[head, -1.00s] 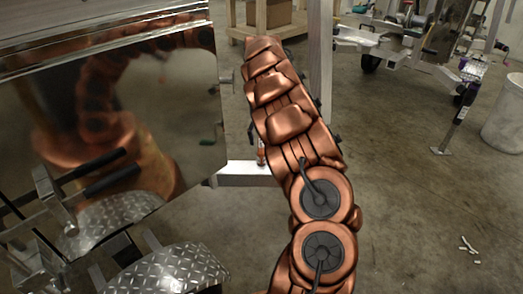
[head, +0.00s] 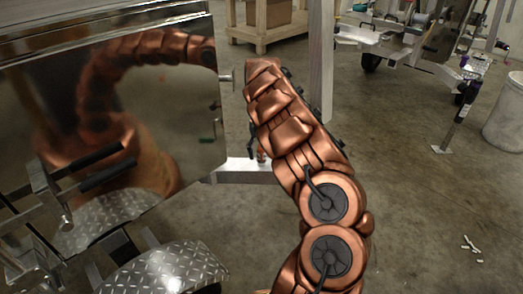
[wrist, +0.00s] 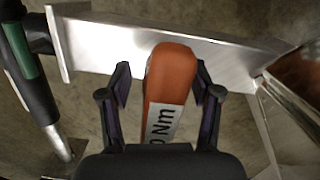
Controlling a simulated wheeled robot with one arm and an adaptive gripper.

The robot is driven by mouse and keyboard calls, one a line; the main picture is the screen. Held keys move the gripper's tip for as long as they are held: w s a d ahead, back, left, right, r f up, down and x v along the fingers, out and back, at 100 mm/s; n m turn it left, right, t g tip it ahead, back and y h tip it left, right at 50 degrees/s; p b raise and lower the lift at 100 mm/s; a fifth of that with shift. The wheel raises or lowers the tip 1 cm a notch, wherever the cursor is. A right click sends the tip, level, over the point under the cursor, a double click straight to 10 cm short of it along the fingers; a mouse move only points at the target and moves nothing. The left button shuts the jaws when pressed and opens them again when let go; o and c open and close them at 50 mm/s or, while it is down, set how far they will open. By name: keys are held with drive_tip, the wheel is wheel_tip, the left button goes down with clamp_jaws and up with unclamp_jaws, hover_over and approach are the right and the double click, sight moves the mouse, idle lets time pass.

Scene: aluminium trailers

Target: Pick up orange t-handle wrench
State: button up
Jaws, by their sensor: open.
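The orange t-handle wrench (wrist: 171,80) shows in the wrist view as an orange grip with a white label reading "Nm". It is between the two fingers of my gripper (wrist: 162,82), which are apart with a gap on each side of the grip. The wrench's lower end is hidden behind the gripper body. In the head view, a small orange patch beside my arm (head: 261,155) seems to be the wrench; my arm hides most of the area and most of the gripper.
An aluminium trailer beam (wrist: 110,47) runs behind the wrench. A black and green handle on a metal post (wrist: 25,55) stands at the left in the wrist view. A shiny metal box (head: 150,130) is close to my arm's left. Open floor lies to the right.

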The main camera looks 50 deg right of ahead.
clamp_jaws()
idle(0.6)
